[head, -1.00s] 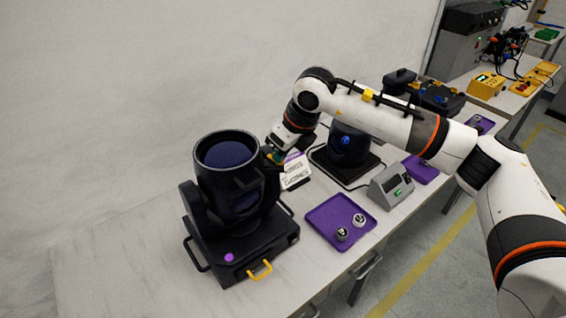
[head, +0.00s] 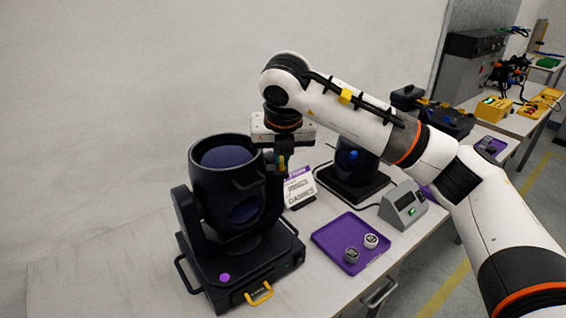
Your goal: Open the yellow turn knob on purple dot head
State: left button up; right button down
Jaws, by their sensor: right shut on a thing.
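The purple dot head is a black moving-head lamp (head: 228,180) on a dark base, with a purple dot (head: 225,277) on the base front. It stands on the table at the left. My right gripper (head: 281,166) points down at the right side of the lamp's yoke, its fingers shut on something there. The yellow turn knob is hidden or too small to make out at the fingers. A yellow handle (head: 259,295) shows low on the base front. My left gripper is not in view.
A purple tray (head: 335,232) with two small round parts lies right of the lamp. A white sign (head: 300,189), a grey box with a green display (head: 404,205) and a second dark lamp (head: 352,160) stand nearby. The table's front left is clear.

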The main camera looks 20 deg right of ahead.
jog(key=shift+r+m, duration=0.15)
jog(key=shift+m, duration=0.25)
jog(key=c, duration=1.5)
grip_release()
jog(key=shift+c, duration=0.2)
jog(key=b+v, duration=0.1)
jog(key=v, duration=1)
jog(key=shift+a+r+b, duration=0.2)
jog(key=shift+r+b, duration=0.15)
jog(key=shift+b, duration=0.05)
jog(key=shift+s, duration=0.15)
